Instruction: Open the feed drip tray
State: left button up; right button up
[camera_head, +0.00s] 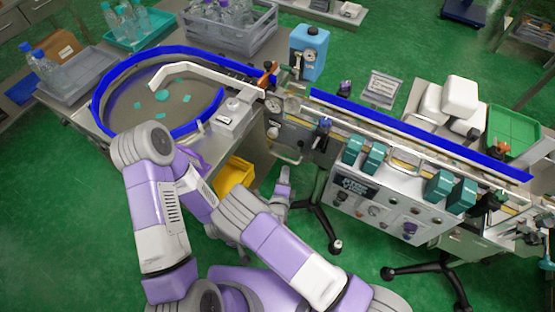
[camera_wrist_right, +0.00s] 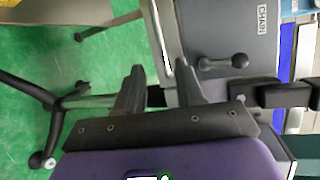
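My right gripper (camera_head: 284,182) is low in front of the feed end of the machine in the head view. In the right wrist view its two dark fingers (camera_wrist_right: 158,82) are spread apart, with nothing clamped between them. A thin pale metal bar (camera_wrist_right: 160,40), bent like a handle, runs down the grey front panel (camera_wrist_right: 215,35) just beyond the fingertips. I cannot tell whether it touches them. A curved pale handle (camera_head: 286,158) also shows below the machine's feed end in the head view; the drip tray itself is not clearly made out. My left gripper is hidden behind my arms.
A dark ball-ended lever (camera_wrist_right: 225,61) sticks out beside the bar. A yellow bin (camera_head: 234,175) stands under the round feed table (camera_head: 130,118). Black stand legs (camera_head: 325,222) reach onto the green floor, close to the right gripper. Open floor (camera_head: 70,220) lies at the left.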

jog(key=w+f+n+y+b, duration=0.1)
jog(key=w+b, duration=0.1)
jog(key=w, duration=0.5)
jog(key=shift+w+a, duration=0.2)
jog(key=shift+a, duration=0.2)
jog(key=shift+f, duration=0.1)
jog(key=shift+c, duration=0.4)
grip_shut()
